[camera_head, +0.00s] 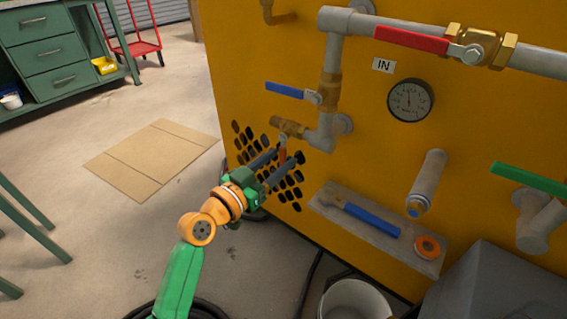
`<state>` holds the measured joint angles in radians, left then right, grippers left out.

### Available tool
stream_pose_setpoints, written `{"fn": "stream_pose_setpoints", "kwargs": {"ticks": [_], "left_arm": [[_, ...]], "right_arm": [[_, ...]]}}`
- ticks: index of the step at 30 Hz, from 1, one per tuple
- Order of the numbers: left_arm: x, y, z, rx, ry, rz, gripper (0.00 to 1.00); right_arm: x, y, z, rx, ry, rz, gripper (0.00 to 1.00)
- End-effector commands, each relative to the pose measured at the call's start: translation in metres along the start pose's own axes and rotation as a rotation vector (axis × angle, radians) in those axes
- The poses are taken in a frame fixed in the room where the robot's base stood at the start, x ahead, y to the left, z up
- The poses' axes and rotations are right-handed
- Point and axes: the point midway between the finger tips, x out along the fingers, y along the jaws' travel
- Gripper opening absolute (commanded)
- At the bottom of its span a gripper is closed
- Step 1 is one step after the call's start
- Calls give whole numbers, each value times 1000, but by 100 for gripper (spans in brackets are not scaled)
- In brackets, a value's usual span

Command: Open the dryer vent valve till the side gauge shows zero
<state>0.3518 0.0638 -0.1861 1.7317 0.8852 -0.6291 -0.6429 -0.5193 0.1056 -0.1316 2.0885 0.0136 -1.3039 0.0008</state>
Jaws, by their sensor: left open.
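A brass valve (288,128) sticks out at the lower end of the grey pipe on the yellow panel, with a small orange-red handle (282,155) hanging below it. I cannot tell for sure that it is the dryer vent valve. My left gripper (284,155) is open, its two dark fingers on either side of the orange-red handle in the picture; I cannot tell whether they touch it. My right gripper is not in view.
A blue lever (285,90), a red lever (411,40) and a green lever (530,178) sit on nearby pipes. A shelf (327,203) below holds a blue-handled tool (371,219) and an orange roll (428,247). A white bucket (325,309) stands below. Cardboard (150,158) lies on the floor.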

Motion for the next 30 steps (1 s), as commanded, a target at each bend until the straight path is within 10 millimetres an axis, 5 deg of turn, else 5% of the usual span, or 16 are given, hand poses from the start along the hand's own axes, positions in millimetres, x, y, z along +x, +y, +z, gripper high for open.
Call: {"fn": "stream_pose_setpoints", "kwargs": {"ticks": [4,12,18,30], "left_arm": [[18,0,1,-2,1,-1,51],[21,0,1,-1,-2,-2,49],[21,0,1,-2,-2,-2,0],[21,0,2,-2,-3,-2,0]], "right_arm": [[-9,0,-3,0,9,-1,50],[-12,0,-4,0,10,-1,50],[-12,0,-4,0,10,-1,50],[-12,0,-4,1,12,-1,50]]}}
